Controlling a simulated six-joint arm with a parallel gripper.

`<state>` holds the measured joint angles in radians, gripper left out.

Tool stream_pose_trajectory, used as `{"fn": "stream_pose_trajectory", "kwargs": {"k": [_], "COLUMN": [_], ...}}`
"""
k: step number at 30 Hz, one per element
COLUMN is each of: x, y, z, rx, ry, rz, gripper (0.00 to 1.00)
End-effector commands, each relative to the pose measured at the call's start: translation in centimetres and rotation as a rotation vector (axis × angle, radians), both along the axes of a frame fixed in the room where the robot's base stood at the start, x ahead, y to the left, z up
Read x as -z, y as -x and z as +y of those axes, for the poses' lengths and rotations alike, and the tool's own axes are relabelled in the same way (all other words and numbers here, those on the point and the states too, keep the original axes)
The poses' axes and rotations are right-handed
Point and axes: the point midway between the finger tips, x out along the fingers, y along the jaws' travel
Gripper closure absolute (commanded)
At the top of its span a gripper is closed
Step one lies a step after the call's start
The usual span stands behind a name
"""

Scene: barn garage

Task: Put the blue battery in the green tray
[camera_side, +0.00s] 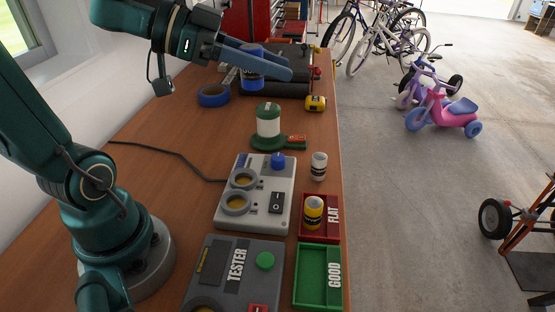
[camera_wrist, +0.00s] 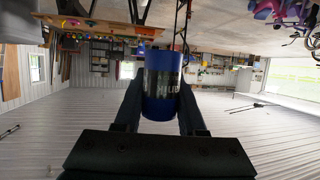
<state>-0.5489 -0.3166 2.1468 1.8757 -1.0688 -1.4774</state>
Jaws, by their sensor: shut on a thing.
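My gripper (camera_side: 280,68) is at the top middle of the side view, raised above the far part of the workbench. It is shut on the blue battery (camera_side: 250,78), which is partly hidden by a finger. In the wrist view the blue battery (camera_wrist: 161,88) stands between the two dark fingers, with a darker printed band on its side. The green tray (camera_side: 318,248), labelled GOOD, is at the near right edge of the bench, far from my gripper. It looks empty.
A red tray (camera_side: 334,235) labelled FLAT holds a yellow battery (camera_side: 313,211). A white battery (camera_side: 319,166) stands behind it. Left are a grey tester (camera_side: 220,285) and a pale box (camera_side: 258,204). A green-and-white spool-like item (camera_side: 268,121), blue tape (camera_side: 213,95) and yellow tape measure (camera_side: 316,103) lie farther back.

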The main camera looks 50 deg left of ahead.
Motion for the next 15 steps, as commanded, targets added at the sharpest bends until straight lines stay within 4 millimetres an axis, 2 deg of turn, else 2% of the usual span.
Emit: {"fn": "stream_pose_trajectory", "kwargs": {"k": [3, 9, 15], "x": [-0.5, -0.6, -0.4], "y": [-0.6, -1.3, -1.2], "z": [1.0, 2.5, 2.3], "rx": [-0.128, -0.254, -0.232], "ry": [-0.002, 0.0, 0.001], "rz": [-0.002, 0.002, 0.005], "gripper": [1.0, 1.0, 1.0]}}
